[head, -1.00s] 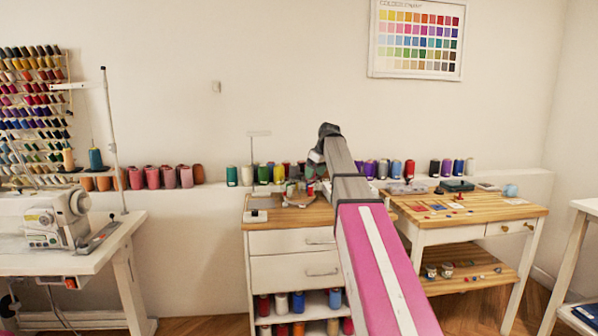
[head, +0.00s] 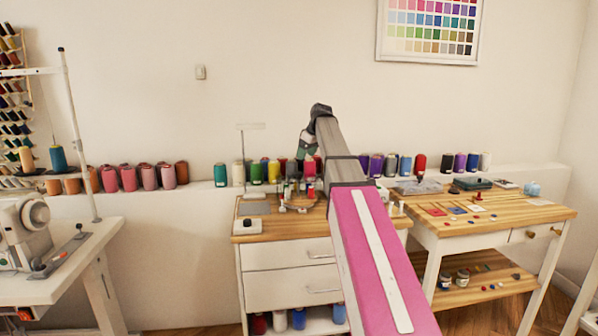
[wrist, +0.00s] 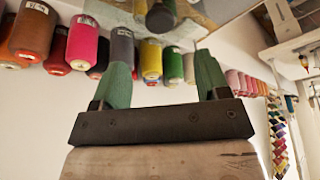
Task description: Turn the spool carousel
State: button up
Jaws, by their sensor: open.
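The spool carousel (head: 297,203) seems to be the small round stand with several little spools on top of the white drawer cabinet (head: 286,251); my arm partly covers it. My gripper (head: 306,146) is above it in the head view, pointing down. In the wrist view my gripper (wrist: 163,60) shows two green fingers spread apart with nothing between them. A dark rounded object (wrist: 160,18) shows beyond the fingertips at the picture's top edge; I cannot tell whether it belongs to the carousel. No contact is visible.
Large thread cones (head: 256,172) line the wall ledge behind the cabinet. A wooden table (head: 500,218) with small items stands to the right. A sewing machine (head: 22,232) sits on a white table at left. A thin stand (head: 241,160) rises at the cabinet's left.

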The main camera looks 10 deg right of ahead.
aim_at(299, 173)
jog(key=x, duration=0.9)
jog(key=c, duration=1.3)
